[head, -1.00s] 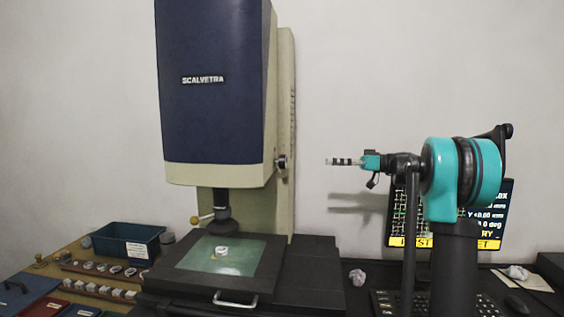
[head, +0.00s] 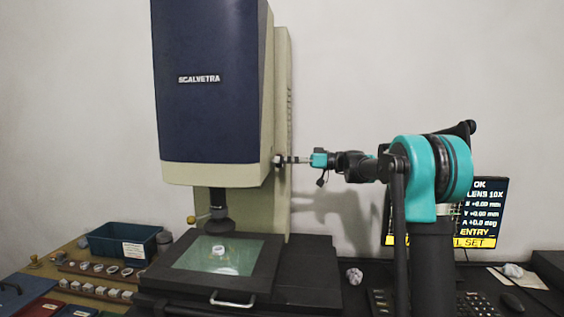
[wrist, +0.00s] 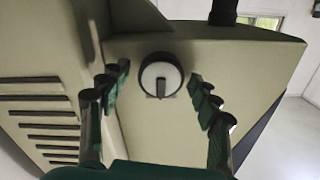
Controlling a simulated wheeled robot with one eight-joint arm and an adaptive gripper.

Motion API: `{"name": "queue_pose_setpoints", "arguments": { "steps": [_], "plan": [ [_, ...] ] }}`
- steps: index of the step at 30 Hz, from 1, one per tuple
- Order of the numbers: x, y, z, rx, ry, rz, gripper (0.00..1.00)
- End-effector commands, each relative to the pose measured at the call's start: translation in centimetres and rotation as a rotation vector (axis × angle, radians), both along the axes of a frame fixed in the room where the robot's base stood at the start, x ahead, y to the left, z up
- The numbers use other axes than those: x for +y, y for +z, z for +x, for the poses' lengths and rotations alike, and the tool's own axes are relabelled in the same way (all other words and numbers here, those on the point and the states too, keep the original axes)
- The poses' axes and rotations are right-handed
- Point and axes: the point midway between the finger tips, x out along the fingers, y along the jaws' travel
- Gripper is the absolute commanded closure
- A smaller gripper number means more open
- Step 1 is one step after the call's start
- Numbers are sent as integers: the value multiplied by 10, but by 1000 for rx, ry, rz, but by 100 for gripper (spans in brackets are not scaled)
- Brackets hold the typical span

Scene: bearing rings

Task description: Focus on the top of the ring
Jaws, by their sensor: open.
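The ring (head: 219,250) is small and white and sits on the lit glass stage (head: 188,261) under the dark lens (head: 219,224) of the measuring machine (head: 209,90). A round focus knob (head: 279,161) is on the machine's right side. In the wrist view the knob (wrist: 160,76) has a pale face with a dark bar and lies between my fingers. My gripper (head: 288,160) is open at the knob, with its fingers (wrist: 160,88) on either side and gaps showing between them and the knob.
A dark green bin (head: 124,240) and racks of rings and blocks (head: 98,268) stand at the left. A screen (head: 480,212) behind my arm reads "OK" and "LENS 10X". Crumpled paper (head: 354,276), a keyboard (head: 472,303) and a mouse (head: 513,302) lie at the right.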

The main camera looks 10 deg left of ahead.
Motion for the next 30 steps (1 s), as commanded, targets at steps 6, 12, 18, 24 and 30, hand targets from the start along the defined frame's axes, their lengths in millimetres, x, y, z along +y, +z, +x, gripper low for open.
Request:
{"name": "queue_pose_setpoints", "arguments": {
  "steps": [6, 12, 18, 24, 30],
  "plan": [
    [6, 0, 0, 0, 0, 0, 37],
    [5, 0, 0, 0, 0, 0, 42],
    [5, 0, 0, 0, 0, 0, 67],
    [5, 0, 0, 0, 0, 0, 87],
    [5, 0, 0, 18, 0, 1, 87]
  ]
}}
